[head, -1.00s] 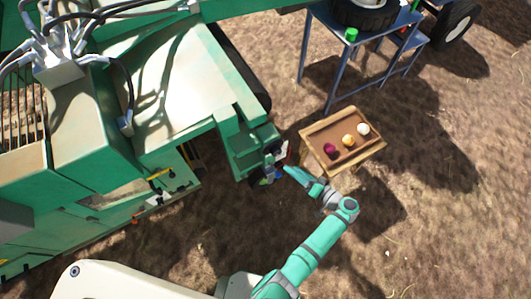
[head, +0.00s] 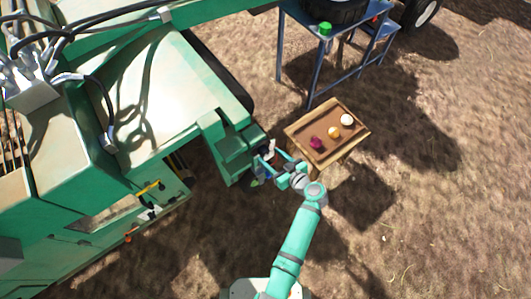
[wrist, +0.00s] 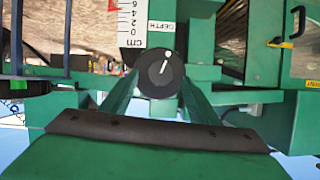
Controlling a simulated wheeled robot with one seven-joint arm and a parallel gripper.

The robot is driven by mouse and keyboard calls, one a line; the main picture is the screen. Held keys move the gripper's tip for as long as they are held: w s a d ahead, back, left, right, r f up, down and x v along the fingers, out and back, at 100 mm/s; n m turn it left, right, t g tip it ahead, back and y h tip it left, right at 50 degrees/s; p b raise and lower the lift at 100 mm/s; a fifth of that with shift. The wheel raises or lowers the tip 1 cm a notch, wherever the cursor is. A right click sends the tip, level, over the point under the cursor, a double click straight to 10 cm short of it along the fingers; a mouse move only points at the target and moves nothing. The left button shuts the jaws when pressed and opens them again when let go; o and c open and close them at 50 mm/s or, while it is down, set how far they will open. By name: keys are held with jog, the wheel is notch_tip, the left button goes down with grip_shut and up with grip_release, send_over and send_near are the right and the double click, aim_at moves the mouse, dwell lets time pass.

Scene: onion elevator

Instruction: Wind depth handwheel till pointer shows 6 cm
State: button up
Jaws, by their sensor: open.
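The depth handwheel is a round black knob (wrist: 160,72) with a white mark pointing up and slightly right in the wrist view. My gripper (wrist: 158,92) is open, with one green finger on each side of the knob's lower part; I cannot tell whether they touch it. In the head view my gripper (head: 268,170) is at the green machine's end, where the knob is hidden. A white depth scale (wrist: 132,24) marked in cm stands above and left of the knob.
A wooden tray (head: 300,133) with a purple, a yellow and a white onion stands close right of my gripper. The green machine (head: 150,80) fills the left. A blue metal table (head: 310,75) stands at the back. Bare soil (head: 440,220) lies to the right.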

aim_at(267, 153)
jog(key=shift+x, duration=1.9)
jog(key=shift+c, duration=0.2)
jog(key=c, duration=1)
jog(key=m+g+y, duration=0.1)
jog(key=m, duration=0.1)
jog(key=shift+w+d+m, duration=0.1)
jog(key=shift+m, duration=0.2)
jog(key=shift+d+f+m+g+y, duration=0.1)
jog(key=shift+m+g+y, duration=0.2)
jog(key=shift+m+y, duration=0.8)
jog(key=m+y, duration=0.2)
jog(key=m, duration=0.3)
jog(key=shift+f, duration=0.2)
jog(key=shift+m+y, duration=0.3)
